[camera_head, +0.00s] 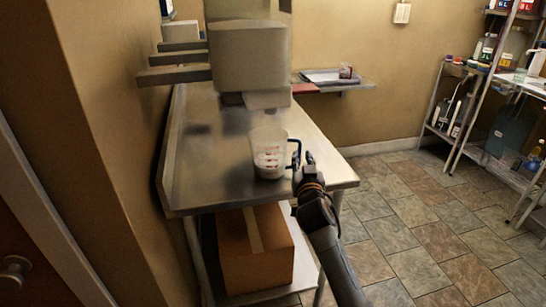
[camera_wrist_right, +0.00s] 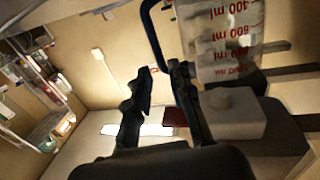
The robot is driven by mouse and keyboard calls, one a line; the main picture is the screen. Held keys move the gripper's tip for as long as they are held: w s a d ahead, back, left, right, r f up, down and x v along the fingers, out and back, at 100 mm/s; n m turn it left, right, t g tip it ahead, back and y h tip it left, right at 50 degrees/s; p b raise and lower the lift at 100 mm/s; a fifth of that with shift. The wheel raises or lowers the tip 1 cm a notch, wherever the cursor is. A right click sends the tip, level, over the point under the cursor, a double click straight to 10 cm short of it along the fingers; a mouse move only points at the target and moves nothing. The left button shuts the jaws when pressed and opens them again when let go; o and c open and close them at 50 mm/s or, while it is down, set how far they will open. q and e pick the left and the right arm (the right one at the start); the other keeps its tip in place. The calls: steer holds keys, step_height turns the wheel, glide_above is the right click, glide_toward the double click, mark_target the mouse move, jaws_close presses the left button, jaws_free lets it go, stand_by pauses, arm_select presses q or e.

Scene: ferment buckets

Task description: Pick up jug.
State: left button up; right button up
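The jug (camera_head: 270,158) is clear with red markings and a blue handle (camera_head: 295,153). It stands upright on the metal table (camera_head: 200,185), near its right edge. In the right wrist view the jug (camera_wrist_right: 222,40) fills the upper right, with its handle (camera_wrist_right: 153,35) toward the fingers. My right gripper (camera_head: 303,170) is at the handle side of the jug. In the right wrist view its fingers (camera_wrist_right: 162,100) are apart, with the handle's outer bar close to the fingertips. Whether the fingers touch it is unclear. My left gripper is out of view.
A beige blocky unit (camera_head: 248,55) hangs above the table behind the jug. A cardboard box (camera_head: 255,265) sits on the shelf below. A small wall shelf (camera_head: 335,87) holds a tray and a small container. Shelving with bottles (camera_head: 470,100) stands at right. The tiled floor between is clear.

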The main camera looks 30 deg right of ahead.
mark_target(300, 149)
steer(key=shift+p+x, duration=0.4)
steer(key=shift+x, duration=3)
steer(key=shift+s+f, duration=0.1)
jaws_close()
